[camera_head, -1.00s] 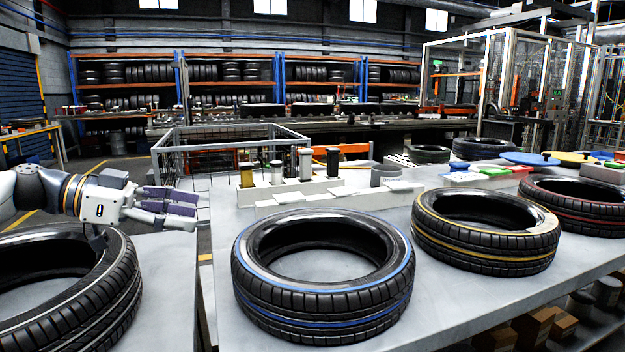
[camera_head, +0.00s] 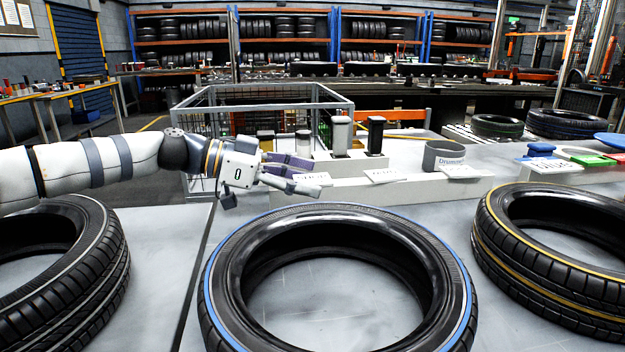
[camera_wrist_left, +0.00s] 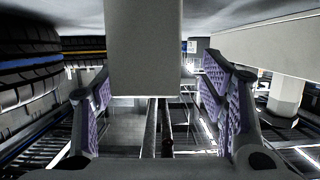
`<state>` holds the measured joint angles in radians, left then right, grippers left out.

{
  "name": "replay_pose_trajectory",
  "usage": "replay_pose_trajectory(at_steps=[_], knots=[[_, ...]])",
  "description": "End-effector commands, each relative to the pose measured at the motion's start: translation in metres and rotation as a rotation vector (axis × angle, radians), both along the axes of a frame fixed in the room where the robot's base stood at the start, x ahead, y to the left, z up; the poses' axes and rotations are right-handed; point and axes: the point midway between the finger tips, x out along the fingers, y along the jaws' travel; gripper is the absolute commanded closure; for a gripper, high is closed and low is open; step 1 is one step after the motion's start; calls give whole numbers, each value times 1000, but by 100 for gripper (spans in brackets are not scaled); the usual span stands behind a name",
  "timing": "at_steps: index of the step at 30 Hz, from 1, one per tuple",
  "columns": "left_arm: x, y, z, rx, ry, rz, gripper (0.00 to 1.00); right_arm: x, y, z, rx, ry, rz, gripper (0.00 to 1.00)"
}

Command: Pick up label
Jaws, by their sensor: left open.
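White labels lie on the long white ledge (camera_head: 420,189) behind the tyres. One label (camera_head: 382,176) is right of my left gripper, and another (camera_head: 453,168) is by the grey cup. A white label also shows right at the fingertips of my left gripper (camera_head: 312,179), partly hidden by them; I cannot tell whether they touch it. The gripper reaches in from the left, with its purple-padded fingers apart. In the left wrist view the open fingers (camera_wrist_left: 160,100) flank a plain grey block (camera_wrist_left: 145,50) that I cannot identify. My right gripper is not in view.
A blue-striped tyre (camera_head: 225,285) lies in front of the ledge, a yellow-striped tyre (camera_head: 560,285) to the right and another tyre (camera_head: 95,265) at left. Behind stand cylinders (camera_head: 342,135), a grey cup (camera_head: 436,155) and a wire cage (camera_head: 185,150). Bare table lies between the tyres.

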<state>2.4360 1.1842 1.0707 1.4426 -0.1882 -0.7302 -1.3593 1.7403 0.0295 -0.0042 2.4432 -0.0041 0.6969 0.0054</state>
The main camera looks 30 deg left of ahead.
Motion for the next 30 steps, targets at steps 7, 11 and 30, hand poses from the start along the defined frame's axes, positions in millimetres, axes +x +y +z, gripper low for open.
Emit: replay_pose_trajectory(at_steps=[7,11,30], knots=[[11,-13,-4,0,-1,2,35,0,0,-1,0,1,0,26],[11,-13,-4,0,-1,2,42,0,0,-1,0,1,0,26],[11,-12,12,1,-7,2,70,2,0,2,0,-5,0,26]])
